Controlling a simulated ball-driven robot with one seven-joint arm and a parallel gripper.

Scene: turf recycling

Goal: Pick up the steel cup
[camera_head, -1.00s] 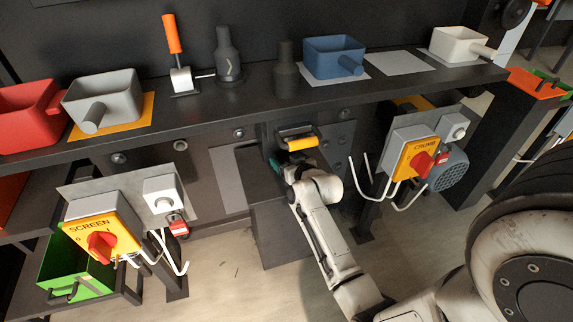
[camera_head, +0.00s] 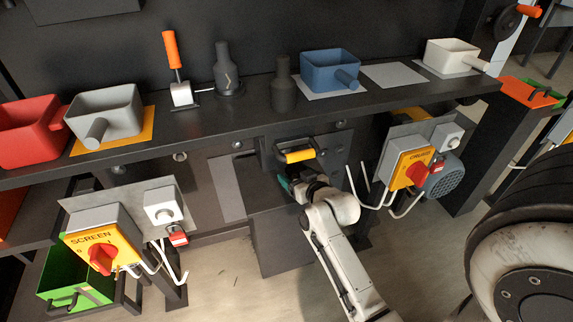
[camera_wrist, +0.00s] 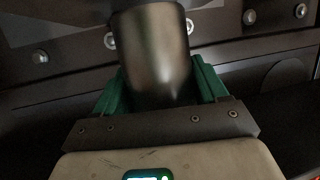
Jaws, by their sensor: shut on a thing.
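My gripper (camera_head: 283,183), with green fingers, is low in front of the dark bench in the head view, just below a yellow-gripped handle. In the wrist view my gripper (camera_wrist: 157,85) is shut on a dark, shiny metal cylinder, which looks like the steel cup (camera_wrist: 155,55). The cup stands between the two fingers, its wider top edge near the top of the picture. Its lower end is hidden behind the gripper body. In the head view I cannot make out the cup clearly.
A dark block (camera_head: 275,235) stands beneath my gripper. The yellow-gripped handle (camera_head: 299,155) is close above it. Switch boxes marked SCREEN (camera_head: 103,240) and CRUMB (camera_head: 405,165), with white hooks, flank the arm. A blue scoop (camera_head: 328,68) and other tools line the shelf above.

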